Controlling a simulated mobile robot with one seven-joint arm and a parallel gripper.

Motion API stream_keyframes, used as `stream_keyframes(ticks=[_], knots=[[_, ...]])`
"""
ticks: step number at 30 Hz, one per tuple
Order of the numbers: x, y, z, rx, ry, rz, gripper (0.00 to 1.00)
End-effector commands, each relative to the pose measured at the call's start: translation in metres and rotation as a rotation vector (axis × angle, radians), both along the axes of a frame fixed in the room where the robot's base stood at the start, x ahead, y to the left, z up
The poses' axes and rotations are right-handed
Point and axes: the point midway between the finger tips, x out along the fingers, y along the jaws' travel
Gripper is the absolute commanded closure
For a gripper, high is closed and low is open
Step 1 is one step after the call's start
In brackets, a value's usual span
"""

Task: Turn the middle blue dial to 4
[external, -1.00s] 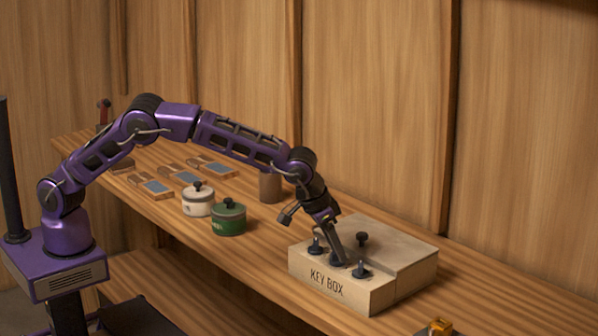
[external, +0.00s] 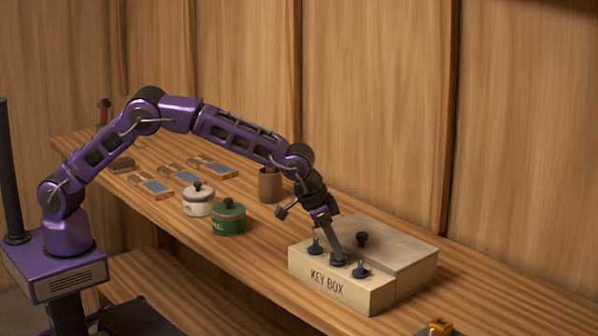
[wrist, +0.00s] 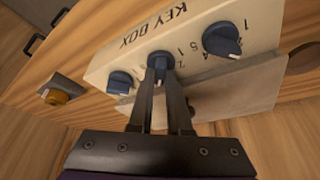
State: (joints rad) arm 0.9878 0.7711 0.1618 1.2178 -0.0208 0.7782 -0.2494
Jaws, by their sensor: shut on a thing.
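The key box (external: 345,289) is a pale wooden box on the bench, marked KEY BOX, with a row of three blue dials. My gripper (external: 337,256) reaches down to the middle dial. In the wrist view my gripper's fingers (wrist: 160,82) are shut on the middle blue dial (wrist: 158,60). Numbers show around it, partly hidden by the fingers; I cannot read its setting. The other dials, one at the left (wrist: 121,82) and one at the right (wrist: 222,40) in the wrist view, stand free, each with a white pointer mark.
A black knob (external: 362,239) stands on the box lid. A green pot (external: 229,219), a white pot (external: 198,201) and a brown cup (external: 270,186) stand left of the box. A yellow-orange object (external: 438,327) lies at the front right. The bench right of the box is mostly clear.

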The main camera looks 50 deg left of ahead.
Motion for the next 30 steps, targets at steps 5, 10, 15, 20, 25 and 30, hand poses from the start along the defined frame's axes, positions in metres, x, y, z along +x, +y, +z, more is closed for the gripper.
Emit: stream_keyframes(ticks=[5,10,15,20,25,30], knots=[[0.0011,0.0018,-0.0003,0.001,0.001,-0.121,1.00],[0.0005,0.0013,-0.0005,0.002,0.000,-0.156,1.00],[0.0003,0.0011,-0.0006,0.002,0.000,-0.155,1.00],[0.0003,0.0011,-0.0006,0.002,-0.001,-0.154,0.64],[0.0003,0.0009,-0.0004,0.001,-0.001,-0.154,0.54],[0.0003,0.0008,0.0003,0.001,-0.001,-0.154,0.54]])
